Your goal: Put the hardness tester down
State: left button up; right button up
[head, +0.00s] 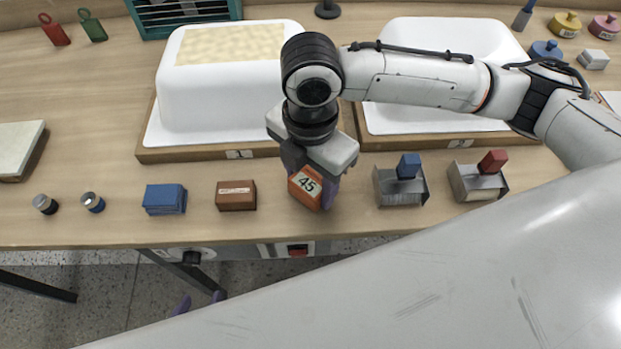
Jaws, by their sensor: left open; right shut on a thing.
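The hardness tester (305,187) is an orange block with a pale label reading 45. My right gripper (314,188) is shut on it, pointing down over the front part of the bench; a purple finger shows at its right side. The tester is between a brown box and a grey tool with a blue block. I cannot tell whether its underside touches the bench top. The gripper hides its upper part.
On the wooden bench (90,110), a blue block (165,199), the brown box (236,195), the blue-topped tool (401,184) and a red-topped tool (478,180) line the front. Two white tub shells (215,95) (440,115) stand behind. Two small cylinders (45,204) (93,202) stand left.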

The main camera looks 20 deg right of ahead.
aim_at(310, 182)
jog(key=shift+f, duration=0.15)
jog(key=o, duration=0.9)
notch_tip(310, 182, up, 12)
jog(key=shift+r+p, duration=0.2)
jog(key=shift+p, duration=0.45)
